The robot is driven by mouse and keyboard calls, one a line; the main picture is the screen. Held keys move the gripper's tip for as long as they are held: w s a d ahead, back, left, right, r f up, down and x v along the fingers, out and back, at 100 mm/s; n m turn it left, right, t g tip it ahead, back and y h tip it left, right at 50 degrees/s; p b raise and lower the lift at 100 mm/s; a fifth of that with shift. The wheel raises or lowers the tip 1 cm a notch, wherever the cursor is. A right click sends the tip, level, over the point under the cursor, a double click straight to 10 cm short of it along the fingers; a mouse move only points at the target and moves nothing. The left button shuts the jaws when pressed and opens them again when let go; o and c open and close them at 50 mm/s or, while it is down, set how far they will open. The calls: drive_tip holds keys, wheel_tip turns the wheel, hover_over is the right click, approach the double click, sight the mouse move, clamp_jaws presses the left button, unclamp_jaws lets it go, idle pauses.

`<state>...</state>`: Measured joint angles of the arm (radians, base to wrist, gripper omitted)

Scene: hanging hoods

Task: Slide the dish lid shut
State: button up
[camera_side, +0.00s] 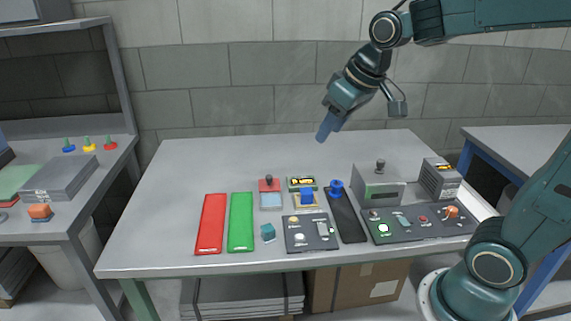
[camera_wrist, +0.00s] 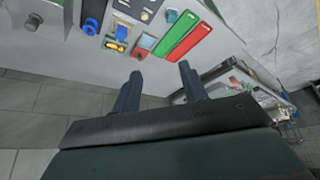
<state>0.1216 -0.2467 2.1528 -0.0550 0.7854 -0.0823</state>
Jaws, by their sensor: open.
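The dish (camera_side: 271,202) looks like a small pale, grey-blue square tray near the middle of the table. A red plate with a dark knob, which looks like its lid (camera_side: 267,186), sits at its back edge, leaving the pale part uncovered. The red lid also shows small in the wrist view (camera_wrist: 147,40). My gripper (camera_side: 326,132) hangs in the air above the back of the table, well clear of the dish. In the wrist view its two fingers (camera_wrist: 161,72) are apart with nothing between them.
Left of the dish lie a green strip (camera_side: 240,222) and a red strip (camera_side: 211,224); a teal cube (camera_side: 268,232) is in front. To its right are a blue block (camera_side: 307,196), a black track (camera_side: 346,216) with a blue knob, and control panels (camera_side: 310,233). The table's left side is bare.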

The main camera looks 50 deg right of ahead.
drive_tip(key=w+d+f, duration=0.2)
drive_tip(key=w+d, duration=0.1)
drive_tip(key=w, duration=0.3)
drive_tip(key=w+d+f, duration=0.2)
drive_tip(key=w+f, duration=0.1)
drive_tip(key=w, duration=0.3)
approach(269, 176)
drive_tip(key=w+v, duration=0.1)
drive_tip(key=v, duration=0.4)
drive_tip(key=shift+s+d+r+g, duration=0.1)
drive_tip(key=shift+d+r+g, duration=0.1)
drive_tip(key=shift+g, duration=0.1)
drive_tip(key=shift+f, duration=0.1)
drive_tip(key=shift+x, duration=6.75)
drive_tip(key=shift+a, duration=0.2)
clamp_jaws()
